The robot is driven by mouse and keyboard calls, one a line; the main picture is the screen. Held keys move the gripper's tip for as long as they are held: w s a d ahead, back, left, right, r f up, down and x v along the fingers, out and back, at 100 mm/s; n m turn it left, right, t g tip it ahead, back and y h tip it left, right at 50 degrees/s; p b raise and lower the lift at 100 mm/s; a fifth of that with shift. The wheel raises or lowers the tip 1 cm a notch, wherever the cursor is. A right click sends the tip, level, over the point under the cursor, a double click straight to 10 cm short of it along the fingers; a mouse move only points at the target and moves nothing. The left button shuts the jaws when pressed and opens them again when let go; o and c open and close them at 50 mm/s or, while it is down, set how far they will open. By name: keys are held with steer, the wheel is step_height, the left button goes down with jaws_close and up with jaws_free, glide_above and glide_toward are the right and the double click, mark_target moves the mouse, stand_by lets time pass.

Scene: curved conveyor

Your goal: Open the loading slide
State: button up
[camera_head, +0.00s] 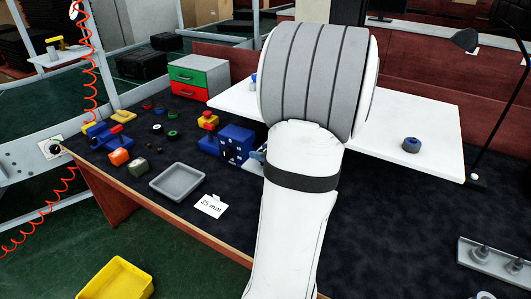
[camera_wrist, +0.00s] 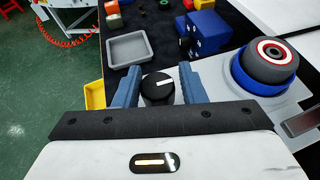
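In the wrist view, my gripper (camera_wrist: 160,70) has its two blue fingers apart, one on each side of a round black knob (camera_wrist: 158,88) with a white pointer mark. The knob stands on a grey panel (camera_wrist: 222,86); small gaps seem to show between knob and fingers, and I see no clear grip. Right of the fingers is a large round grey button with red and white rings (camera_wrist: 270,55) on a blue base. I cannot pick out a loading slide for certain. In the head view, my white arm hides the knob and most of my gripper.
A grey tray (camera_head: 178,182), a blue block with holes (camera_head: 236,143) and a "35 mm" card (camera_head: 210,205) lie on the dark table left of my arm. A green-and-red drawer box (camera_head: 198,77) stands behind. A white board (camera_head: 440,135) extends right, carrying a small blue-grey part (camera_head: 411,145).

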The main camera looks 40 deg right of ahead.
steer(key=shift+o, duration=1.4)
steer(key=shift+s, duration=0.1)
steer(key=shift+d, duration=0.1)
steer(key=v, duration=0.7)
steer(key=shift+s, duration=0.35)
steer(key=shift+r, duration=0.1)
